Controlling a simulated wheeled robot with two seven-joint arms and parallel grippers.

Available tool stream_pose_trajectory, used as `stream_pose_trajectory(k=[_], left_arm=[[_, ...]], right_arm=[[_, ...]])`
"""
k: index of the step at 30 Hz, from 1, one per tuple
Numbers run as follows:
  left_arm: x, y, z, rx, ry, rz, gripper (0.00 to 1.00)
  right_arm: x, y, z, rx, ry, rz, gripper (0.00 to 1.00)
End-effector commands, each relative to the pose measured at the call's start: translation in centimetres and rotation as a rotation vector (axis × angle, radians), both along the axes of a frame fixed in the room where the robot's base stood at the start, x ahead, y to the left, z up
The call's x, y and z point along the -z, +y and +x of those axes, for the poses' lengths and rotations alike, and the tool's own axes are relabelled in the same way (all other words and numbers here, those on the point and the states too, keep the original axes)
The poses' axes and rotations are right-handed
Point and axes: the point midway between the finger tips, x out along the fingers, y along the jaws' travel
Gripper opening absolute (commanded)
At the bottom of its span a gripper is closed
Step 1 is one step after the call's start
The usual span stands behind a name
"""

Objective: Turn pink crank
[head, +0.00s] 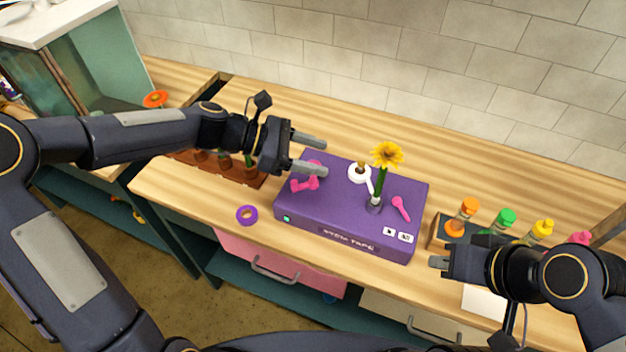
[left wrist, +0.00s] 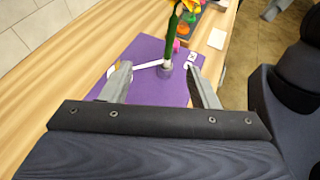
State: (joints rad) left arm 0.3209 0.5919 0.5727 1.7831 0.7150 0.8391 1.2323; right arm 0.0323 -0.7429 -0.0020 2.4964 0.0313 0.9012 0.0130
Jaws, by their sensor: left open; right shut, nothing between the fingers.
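A purple box (head: 340,212) labelled "STEM TAPE" stands on the wooden counter; its top also shows in the left wrist view (left wrist: 143,50). A pink crank-like piece (head: 305,184) is at its left end, partly hidden by my left gripper. A second pink piece with a handle (head: 401,208) lies at the right of the top. A yellow flower (head: 387,155) stands upright in a small grey holder (head: 374,205) between them. My left gripper (head: 326,157) is open above the box's left part, with nothing between its fingers. My right gripper (head: 438,262) is shut and empty, right of the box.
A white ring with an arm (head: 360,174) sits behind the flower. A purple tape ring (head: 247,215) lies left of the box. A brown rack with stems (head: 256,180) is further left. Several coloured bottles (head: 505,219) stand at the right. The counter behind the box is clear.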

Motion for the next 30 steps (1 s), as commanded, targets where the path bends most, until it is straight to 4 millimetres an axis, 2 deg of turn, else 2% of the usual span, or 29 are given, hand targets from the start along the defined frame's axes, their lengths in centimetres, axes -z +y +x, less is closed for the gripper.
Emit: stream_pose_trajectory(k=[1,6,12,18,30], left_arm=[[-0.3,0.1,-1.2,0.001,-0.004,0.004,0.55],[-1.9,0.0,-4.9,0.001,-0.004,0.004,0.55],[-3.4,0.0,-7.8,0.000,-0.003,0.002,0.55],[-4.0,0.0,-9.0,0.000,-0.001,0.001,0.55],[-3.9,0.0,-9.0,0.019,-0.022,0.009,0.55]], right_arm=[[0.7,0.0,0.0,0.000,0.000,0.000,0.00],[1.7,0.0,0.0,0.000,0.000,0.000,0.00],[2.3,0.0,0.0,0.000,0.000,0.000,0.00],[2.4,0.0,0.0,0.000,0.000,0.000,0.00],[2.6,0.0,0.0,0.000,0.000,0.000,0.00]])
